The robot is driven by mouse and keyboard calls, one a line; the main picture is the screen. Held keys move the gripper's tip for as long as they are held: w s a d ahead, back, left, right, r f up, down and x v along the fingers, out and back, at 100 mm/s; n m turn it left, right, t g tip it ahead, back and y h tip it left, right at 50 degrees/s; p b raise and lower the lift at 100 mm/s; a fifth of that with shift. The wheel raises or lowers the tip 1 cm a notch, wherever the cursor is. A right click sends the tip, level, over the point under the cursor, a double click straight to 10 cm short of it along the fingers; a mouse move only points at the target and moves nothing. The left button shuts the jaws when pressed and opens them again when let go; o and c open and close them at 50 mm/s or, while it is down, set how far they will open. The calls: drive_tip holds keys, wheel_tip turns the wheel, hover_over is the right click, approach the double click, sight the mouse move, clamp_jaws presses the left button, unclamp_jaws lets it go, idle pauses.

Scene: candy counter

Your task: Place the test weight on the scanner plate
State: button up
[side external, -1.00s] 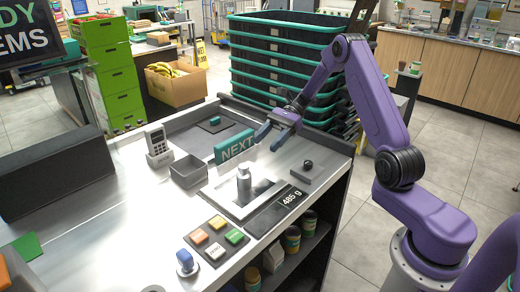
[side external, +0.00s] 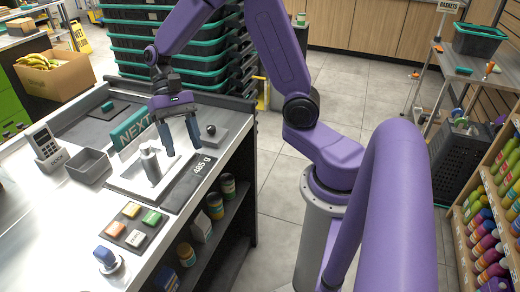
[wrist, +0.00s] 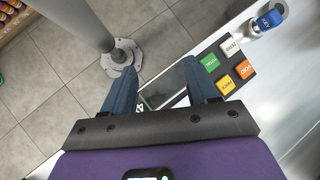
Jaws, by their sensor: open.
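The test weight (side external: 150,163), a silver cylinder with a narrower knob on top, stands upright on the pale scanner plate (side external: 122,182) in the side view. The display (side external: 190,183) beside the plate reads 485 g. My gripper (side external: 181,150) is open and empty, pointing down just right of the weight and apart from it. In the wrist view my gripper (wrist: 162,66) has its fingers spread, with part of the dark display (wrist: 165,90) between them. The weight is not visible in the wrist view.
The teal NEXT bar (side external: 132,127) stands behind the plate. A small block with a black knob (side external: 211,130) is to the right. A keypad (side external: 135,223), a blue-topped knob (side external: 106,259), a grey bin (side external: 89,165) and a handset (side external: 46,146) surround the plate. The counter's right edge is close.

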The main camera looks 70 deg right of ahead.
drive_tip(key=s+d+r+n+t+h, duration=0.1)
drive_tip(key=s+n+t+h, duration=0.3)
drive_tip(key=s+n, duration=1.3)
drive_tip(key=shift+s+d+n+t+h, duration=0.3)
drive_tip(key=shift+s+t, duration=0.3)
drive_tip(key=shift+t, duration=0.3)
